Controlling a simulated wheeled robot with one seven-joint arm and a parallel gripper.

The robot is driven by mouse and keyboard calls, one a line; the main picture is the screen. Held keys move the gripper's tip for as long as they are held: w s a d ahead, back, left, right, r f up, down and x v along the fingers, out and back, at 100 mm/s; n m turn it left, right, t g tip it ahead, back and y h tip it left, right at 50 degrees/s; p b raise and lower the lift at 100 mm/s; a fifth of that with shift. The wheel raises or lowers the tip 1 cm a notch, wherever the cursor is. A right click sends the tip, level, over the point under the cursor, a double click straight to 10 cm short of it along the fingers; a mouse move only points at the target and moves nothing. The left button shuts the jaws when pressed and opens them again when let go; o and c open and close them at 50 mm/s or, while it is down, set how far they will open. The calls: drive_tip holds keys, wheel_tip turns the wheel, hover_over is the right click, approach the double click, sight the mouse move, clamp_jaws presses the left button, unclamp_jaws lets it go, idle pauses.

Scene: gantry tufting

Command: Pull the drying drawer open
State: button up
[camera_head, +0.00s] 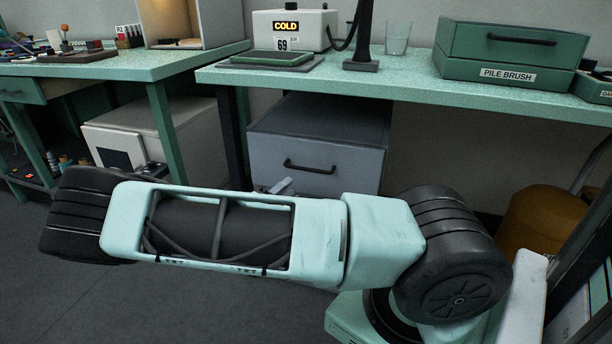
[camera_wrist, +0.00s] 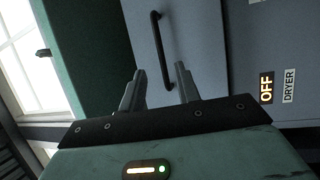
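The drying drawer (camera_head: 345,165) is a grey front under the green bench, with a black bar handle (camera_head: 310,167). I see no open gap around it. In the wrist view the drawer front (camera_wrist: 195,35) fills the middle, and its handle (camera_wrist: 161,50) runs top to bottom. A dryer label (camera_wrist: 289,86) sits beside a lit OFF sign (camera_wrist: 266,89). My gripper (camera_wrist: 159,70) is open, its two fingers apart, with the handle's lower end between them in the picture. I cannot tell whether they touch it. In the head view my arm hides most of the gripper, just below the handle.
The bench top (camera_head: 415,88) overhangs the drawer. A bench leg (camera_head: 232,140) stands left of it, beside a white cabinet (camera_head: 130,135). A green box marked PILE BRUSH (camera_head: 505,74) and a COLD display unit (camera_head: 290,28) stand on the bench. Open floor (camera_head: 60,290) lies front left.

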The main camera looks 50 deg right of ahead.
sight(307, 173)
drive_tip(key=d, duration=0.3)
drive_tip(key=d+r, duration=0.1)
drive_tip(key=d, duration=0.2)
drive_tip(key=d+b, duration=0.1)
drive_tip(key=d, duration=0.2)
drive_tip(key=shift+r, duration=0.25)
clamp_jaws()
